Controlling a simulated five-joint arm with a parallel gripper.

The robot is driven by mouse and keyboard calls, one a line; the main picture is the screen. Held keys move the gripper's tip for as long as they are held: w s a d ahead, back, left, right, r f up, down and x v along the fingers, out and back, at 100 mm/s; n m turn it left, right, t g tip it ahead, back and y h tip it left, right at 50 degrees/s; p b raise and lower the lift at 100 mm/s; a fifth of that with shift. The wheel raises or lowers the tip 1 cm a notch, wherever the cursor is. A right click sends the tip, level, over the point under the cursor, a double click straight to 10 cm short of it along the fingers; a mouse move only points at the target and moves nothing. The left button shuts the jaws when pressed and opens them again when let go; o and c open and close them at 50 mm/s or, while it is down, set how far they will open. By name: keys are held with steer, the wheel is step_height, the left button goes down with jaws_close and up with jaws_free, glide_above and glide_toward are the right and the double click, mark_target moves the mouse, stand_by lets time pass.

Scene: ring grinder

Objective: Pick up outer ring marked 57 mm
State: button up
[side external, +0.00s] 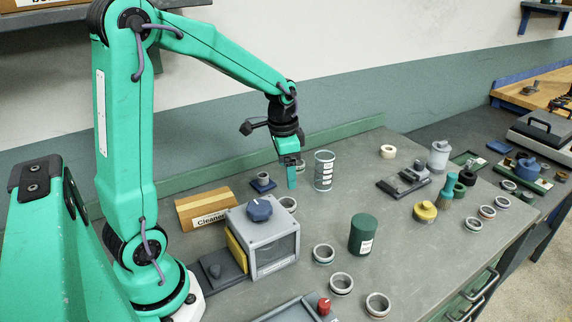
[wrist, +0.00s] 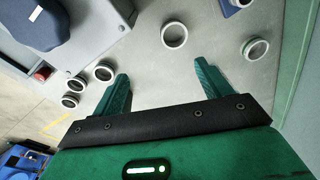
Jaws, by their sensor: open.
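Several metal rings lie on the grey bench; any size marks are too small to read, so I cannot tell which is 57 mm. In the wrist view one ring (wrist: 174,34) lies beyond the gap between my fingers, and another (wrist: 255,48) lies to the right. In the side view a ring (side external: 288,203) lies beside the grinder, partly hidden by it. More rings (side external: 323,254) (side external: 341,284) (side external: 378,304) form a row at the front. Others (side external: 474,224) (side external: 487,212) lie at the right. My gripper (wrist: 161,70) is open and empty above the bench; it shows in the side view (side external: 291,183).
A grey grinder box (side external: 272,250) with a blue knob (side external: 259,208) stands left of the rings. A Cleaner box (side external: 203,208), a clear labelled cylinder (side external: 324,170) and a dark green can (side external: 361,234) stand nearby.

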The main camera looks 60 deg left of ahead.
steer(key=m+g, duration=0.1)
glide_toward(286, 198)
steer(key=s+d, duration=0.1)
steer(key=d, duration=0.1)
steer(key=shift+a+f, duration=0.15)
steer(key=shift+f, duration=1.4)
steer(key=shift+f, duration=2.6)
steer(key=c, duration=1.2)
steer(key=shift+r, duration=0.2)
